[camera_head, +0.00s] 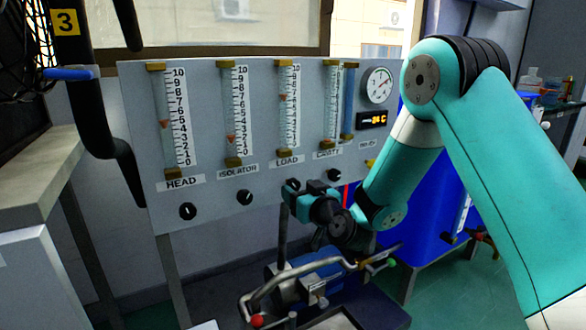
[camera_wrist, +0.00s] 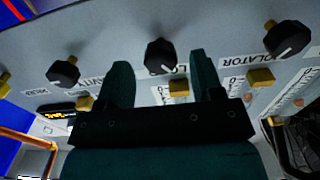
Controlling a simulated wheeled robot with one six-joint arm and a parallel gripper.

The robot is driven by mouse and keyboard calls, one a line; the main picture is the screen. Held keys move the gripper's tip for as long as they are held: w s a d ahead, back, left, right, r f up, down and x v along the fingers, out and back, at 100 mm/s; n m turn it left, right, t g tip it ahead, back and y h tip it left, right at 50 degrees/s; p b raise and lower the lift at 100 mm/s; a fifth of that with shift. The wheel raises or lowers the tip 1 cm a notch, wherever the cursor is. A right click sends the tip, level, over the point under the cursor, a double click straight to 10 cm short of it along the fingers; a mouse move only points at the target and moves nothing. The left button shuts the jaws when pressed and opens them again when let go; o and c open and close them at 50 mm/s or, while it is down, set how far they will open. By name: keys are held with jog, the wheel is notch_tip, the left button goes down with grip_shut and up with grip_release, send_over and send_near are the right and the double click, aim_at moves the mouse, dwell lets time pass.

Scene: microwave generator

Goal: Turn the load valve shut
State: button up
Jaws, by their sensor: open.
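The load valve is a black knob (camera_wrist: 160,55) with a white pointer line, below the LOAD label on the grey panel (camera_head: 222,130). In the wrist view, which shows the panel upside down, the knob lies between the two dark fingers of my gripper (camera_wrist: 160,66). The fingers are spread, with a visible gap on each side of the knob. In the head view my gripper (camera_head: 293,197) is at the panel under the LOAD label (camera_head: 288,160) and mostly hides the knob. The load flow tube (camera_head: 288,120) has its red float between 6 and 7.
The isolator knob (camera_head: 245,198) and head knob (camera_head: 188,211) are to the left in the head view. The cavity knob (camera_head: 333,175) is close on the right. Pipework with a red-ended handle (camera_head: 257,320) stands below the panel.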

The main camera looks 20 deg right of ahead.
aim_at(295, 187)
jog(key=shift+w+a+r+p, duration=0.15)
jog(key=shift+w+p, duration=0.35)
jog(key=shift+p, duration=0.05)
jog(key=shift+w+a+r+p, duration=0.1)
jog(key=shift+w+r+p, duration=0.05)
jog(key=shift+w+p, duration=0.35)
jog(key=shift+w+a+f+p, duration=0.15)
jog(key=shift+w+f+p, duration=0.15)
jog(key=shift+w+p, duration=0.4)
jog(key=shift+c, duration=0.2)
jog(key=c, duration=0.9)
